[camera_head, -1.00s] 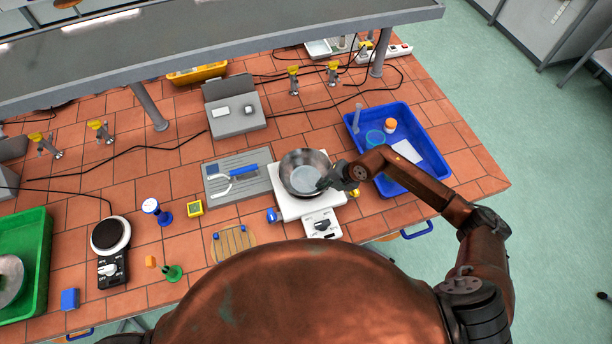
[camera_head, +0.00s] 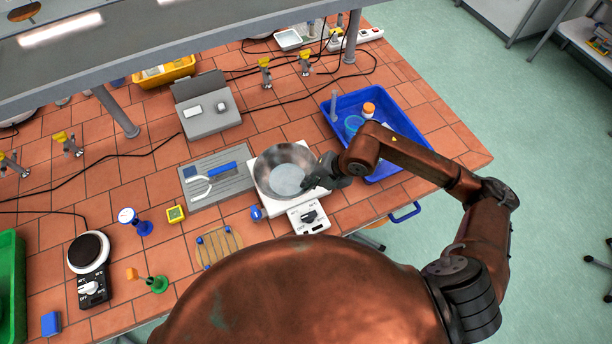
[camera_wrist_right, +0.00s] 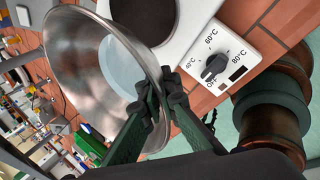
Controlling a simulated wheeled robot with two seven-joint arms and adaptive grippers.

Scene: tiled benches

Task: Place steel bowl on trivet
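The steel bowl (camera_head: 280,165) is over the white hot plate (camera_head: 322,222) in the head view, and it fills the left of the wrist view (camera_wrist_right: 85,60). My right gripper (camera_head: 322,178) is at the bowl's right rim, its dark fingers (camera_wrist_right: 156,98) closed on the rim wall. The bowl appears raised above the plate, whose dark disc (camera_wrist_right: 150,18) shows past the rim in the wrist view. The round wooden trivet (camera_head: 220,247) with blue bits lies on the tiles at lower left of the hot plate, bare. My left gripper is not in view.
A grey board with a blue-handled tool (camera_head: 222,170) lies left of the bowl. A blue tray (camera_head: 385,115) stands right. A small blue object (camera_head: 256,213) and a yellow cube (camera_head: 176,214) are near the trivet. Another hot plate (camera_head: 92,288) stands at left.

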